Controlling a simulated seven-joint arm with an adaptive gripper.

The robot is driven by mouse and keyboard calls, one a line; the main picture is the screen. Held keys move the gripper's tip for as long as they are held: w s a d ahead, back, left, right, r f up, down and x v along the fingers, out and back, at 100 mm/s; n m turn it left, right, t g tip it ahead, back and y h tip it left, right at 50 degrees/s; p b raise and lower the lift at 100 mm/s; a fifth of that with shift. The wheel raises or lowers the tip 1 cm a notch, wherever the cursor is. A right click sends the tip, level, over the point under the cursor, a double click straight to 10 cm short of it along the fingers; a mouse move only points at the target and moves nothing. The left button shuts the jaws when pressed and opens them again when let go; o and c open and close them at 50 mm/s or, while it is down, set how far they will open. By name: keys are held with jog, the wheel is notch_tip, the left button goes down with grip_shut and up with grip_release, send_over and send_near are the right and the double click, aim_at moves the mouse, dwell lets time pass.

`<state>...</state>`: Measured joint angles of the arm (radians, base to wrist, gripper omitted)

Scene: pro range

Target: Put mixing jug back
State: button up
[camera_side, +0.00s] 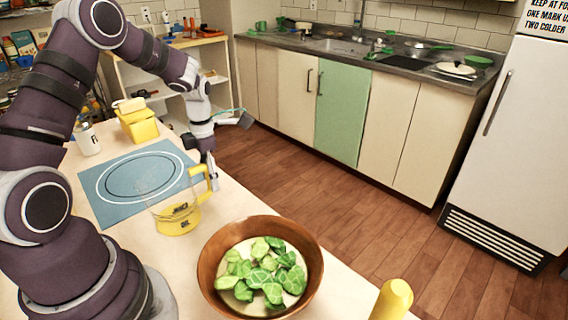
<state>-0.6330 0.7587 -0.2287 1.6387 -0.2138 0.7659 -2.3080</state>
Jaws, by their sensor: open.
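The mixing jug (178,217) is a clear jug with a yellow bottom, yellow handle and dark print on its side. It stands upright on the wooden table, at the lower right corner of a blue mat (113,207) marked with a white oval ring. My gripper (212,172) is open and points down at the jug's handle. Its fingers are at or around the upper right part of the handle; I cannot tell whether they touch it.
A brown bowl (207,262) of green leaves stands in front of the jug. A yellow object (392,299) is at the near right edge. Yellow boxes (139,125) and a white bottle (87,139) stand behind the mat. Cabinets and a fridge (512,140) are across the floor.

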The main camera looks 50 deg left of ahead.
notch_tip(320, 180, up, 10)
jog(key=shift+w+r, duration=0.1)
jog(key=shift+r, duration=0.05)
jog(key=s+d+r+m+t, duration=0.3)
jog(key=d+m, duration=0.4)
jog(key=m, duration=0.9)
jog(key=s+d+r+m+t, duration=0.2)
jog(key=s+d+m, duration=0.4)
jog(key=m, duration=1.1)
jog(key=shift+d+r+t, duration=0.4)
jog(key=shift+r, duration=0.1)
